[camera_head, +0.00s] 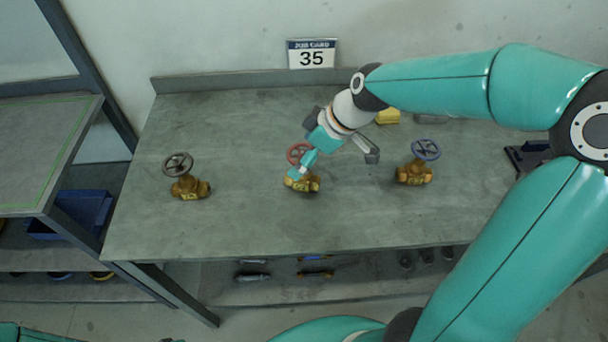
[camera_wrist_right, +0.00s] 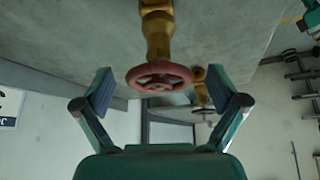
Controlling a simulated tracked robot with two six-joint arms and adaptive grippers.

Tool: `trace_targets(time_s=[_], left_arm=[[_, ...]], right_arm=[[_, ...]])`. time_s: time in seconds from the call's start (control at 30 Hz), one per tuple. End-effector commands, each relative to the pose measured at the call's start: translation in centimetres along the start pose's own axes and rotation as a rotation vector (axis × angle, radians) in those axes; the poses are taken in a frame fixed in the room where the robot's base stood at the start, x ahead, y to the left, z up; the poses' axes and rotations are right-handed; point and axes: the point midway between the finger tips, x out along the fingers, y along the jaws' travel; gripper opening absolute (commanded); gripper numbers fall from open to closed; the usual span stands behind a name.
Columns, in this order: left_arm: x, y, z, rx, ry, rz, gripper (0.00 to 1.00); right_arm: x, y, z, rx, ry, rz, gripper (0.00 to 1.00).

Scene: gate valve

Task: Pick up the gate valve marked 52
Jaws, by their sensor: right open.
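The left valve (camera_head: 188,187) has a dark brown handwheel, the middle valve (camera_head: 302,182) a red one, and the right valve (camera_head: 414,173) a blue-violet one. Their small body markings are too small to read, so I cannot tell which is marked 52. My right gripper (camera_head: 332,164) is open above the middle valve, partly hiding it. In the right wrist view the red handwheel (camera_wrist_right: 160,76) lies between the spread fingers of my gripper (camera_wrist_right: 160,92), with no clear contact. My left gripper is out of view.
A job card (camera_head: 312,54) at the bench's back reads 35. A yellow object (camera_head: 388,116) lies behind my right arm. A dark object (camera_head: 528,156) sits at the bench's right. The bench top (camera_head: 240,130) is clear between the left and middle valves. A blue bin (camera_head: 75,214) stands at left.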

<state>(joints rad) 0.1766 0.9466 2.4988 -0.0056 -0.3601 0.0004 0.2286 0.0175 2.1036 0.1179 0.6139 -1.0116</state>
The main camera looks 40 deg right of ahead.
Motion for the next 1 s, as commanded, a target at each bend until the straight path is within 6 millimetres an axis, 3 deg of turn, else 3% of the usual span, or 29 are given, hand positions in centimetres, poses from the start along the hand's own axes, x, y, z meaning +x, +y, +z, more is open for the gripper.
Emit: trace_targets(time_s=[0.27, 0.83, 1.0], left_arm=[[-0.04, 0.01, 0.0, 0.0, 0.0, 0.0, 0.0], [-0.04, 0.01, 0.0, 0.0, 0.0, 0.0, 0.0], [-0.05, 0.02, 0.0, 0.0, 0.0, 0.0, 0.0]], right_arm=[[0.52, -0.01, -0.04, -0.001, 0.0, 0.0, 0.96], [0.52, -0.06, -0.07, -0.001, 0.0, -0.001, 0.03], [0.45, -0.02, -0.16, -0.002, 0.002, 0.001, 0.0]])
